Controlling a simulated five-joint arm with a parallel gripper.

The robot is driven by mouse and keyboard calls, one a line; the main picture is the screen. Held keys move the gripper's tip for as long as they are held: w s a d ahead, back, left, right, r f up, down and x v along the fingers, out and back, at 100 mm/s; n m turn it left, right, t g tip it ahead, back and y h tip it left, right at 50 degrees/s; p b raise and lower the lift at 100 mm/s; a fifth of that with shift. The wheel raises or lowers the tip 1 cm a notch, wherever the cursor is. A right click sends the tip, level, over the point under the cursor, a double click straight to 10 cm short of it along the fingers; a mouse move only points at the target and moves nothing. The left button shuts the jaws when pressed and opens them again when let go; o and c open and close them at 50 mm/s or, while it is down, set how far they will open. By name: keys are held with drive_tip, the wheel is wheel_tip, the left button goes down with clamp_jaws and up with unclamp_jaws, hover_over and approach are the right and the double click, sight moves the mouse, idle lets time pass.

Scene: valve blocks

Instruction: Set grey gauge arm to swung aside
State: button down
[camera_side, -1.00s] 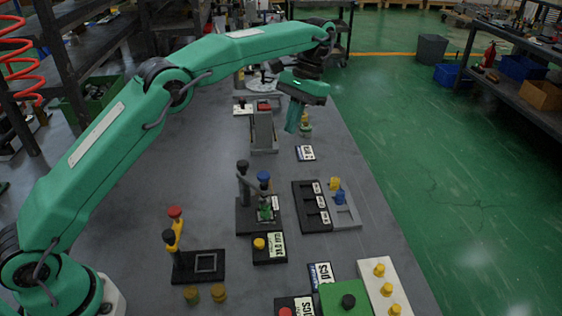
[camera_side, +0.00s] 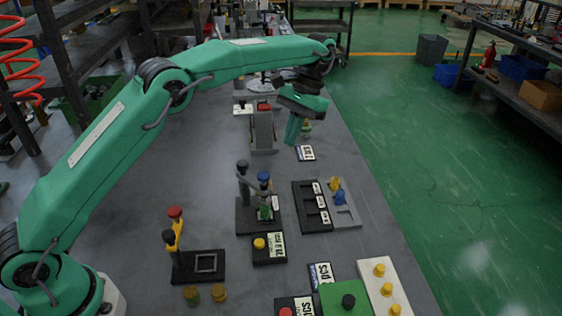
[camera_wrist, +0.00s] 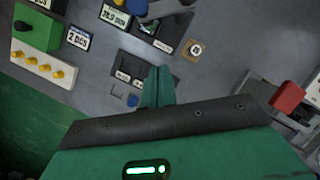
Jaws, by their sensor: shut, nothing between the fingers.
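The grey gauge arm (camera_side: 251,184) is on a black base (camera_side: 245,222) in the middle of the table. It slants from an upright with a dark knob (camera_side: 242,165) across to a blue knob (camera_side: 263,177), over a green piece (camera_side: 265,213) on the base.
A similar stand with a yellow arm (camera_side: 174,236) is at front left. A black slotted tray (camera_side: 312,222) with labels is to the right, by a grey tray with yellow and blue pieces. A grey block with a red top (camera_side: 264,130) stands close left of my gripper.

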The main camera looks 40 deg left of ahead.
sight(252, 177)
drive_tip(key=s+f, duration=0.6)
drive_tip(key=f, duration=0.1)
drive_tip(key=shift+s+a, duration=0.35)
drive_tip(key=shift+s, duration=0.05)
idle(0.4)
drive_tip(key=shift+f, duration=0.1)
